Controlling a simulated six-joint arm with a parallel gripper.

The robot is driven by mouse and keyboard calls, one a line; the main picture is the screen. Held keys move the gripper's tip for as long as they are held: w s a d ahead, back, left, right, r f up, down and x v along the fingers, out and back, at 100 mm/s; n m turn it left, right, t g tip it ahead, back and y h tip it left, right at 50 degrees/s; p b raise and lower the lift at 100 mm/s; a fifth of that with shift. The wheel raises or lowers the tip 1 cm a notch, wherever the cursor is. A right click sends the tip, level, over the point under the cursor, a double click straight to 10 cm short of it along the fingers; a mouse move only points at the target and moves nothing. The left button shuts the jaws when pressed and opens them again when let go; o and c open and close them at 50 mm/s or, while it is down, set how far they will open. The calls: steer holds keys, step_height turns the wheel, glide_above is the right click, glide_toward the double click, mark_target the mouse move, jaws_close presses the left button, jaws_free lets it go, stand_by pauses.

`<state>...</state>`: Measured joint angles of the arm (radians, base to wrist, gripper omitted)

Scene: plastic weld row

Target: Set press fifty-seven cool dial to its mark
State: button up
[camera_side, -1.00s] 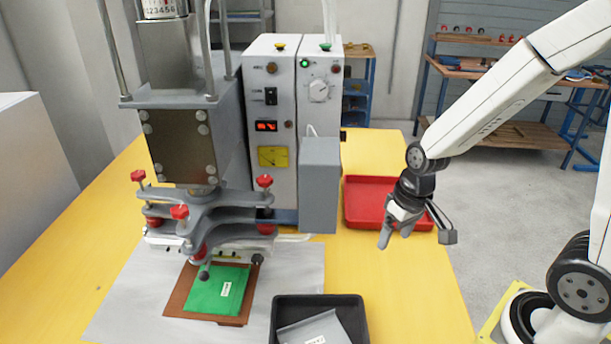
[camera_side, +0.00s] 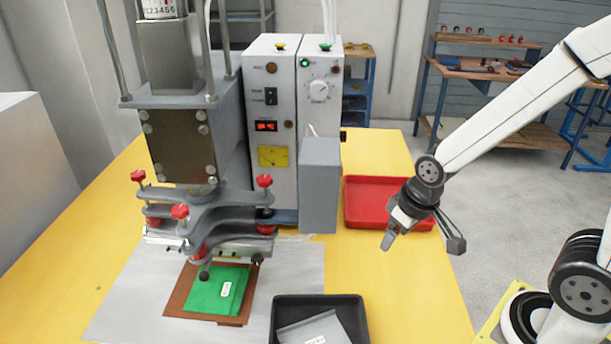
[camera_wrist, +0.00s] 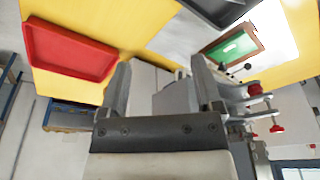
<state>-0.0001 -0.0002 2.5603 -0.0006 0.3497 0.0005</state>
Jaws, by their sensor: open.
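The press (camera_side: 180,130) stands at the left of the side view, with two control boxes on its right. A round white dial (camera_side: 319,90) sits high on the front of the right control box (camera_side: 312,120). Its marks are too small to read. My gripper (camera_side: 390,240) is well to the right of and below the dial, in front of the red tray, touching nothing. In the wrist view my gripper (camera_wrist: 161,75) has its two fingers apart with nothing held between them. The dial cannot be made out in the wrist view.
A red tray (camera_side: 352,222) lies on the yellow table (camera_side: 400,300) behind my gripper. A grey box (camera_side: 319,185) juts out below the dial. A black tray (camera_side: 358,322) stands at the front, beside a green sheet (camera_side: 205,300) under the press.

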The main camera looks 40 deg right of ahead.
steer(key=w+d+f+m+g+y, duration=0.2)
steer(key=w+d+m+y, duration=0.15)
steer(key=w+m, duration=0.55)
steer(key=m+t+y, duration=0.9)
steer(key=m+t, duration=0.3)
steer(key=m, duration=0.5)
glide_toward(343, 136)
steer(key=w+f, duration=0.1)
steer(key=shift+w+d+f, duration=0.1)
steer(key=shift+d, duration=0.4)
steer(key=shift+w+a, duration=0.1)
steer(key=x, duration=0.7)
steer(key=shift+w+a, duration=0.15)
steer(key=shift+a, duration=0.1)
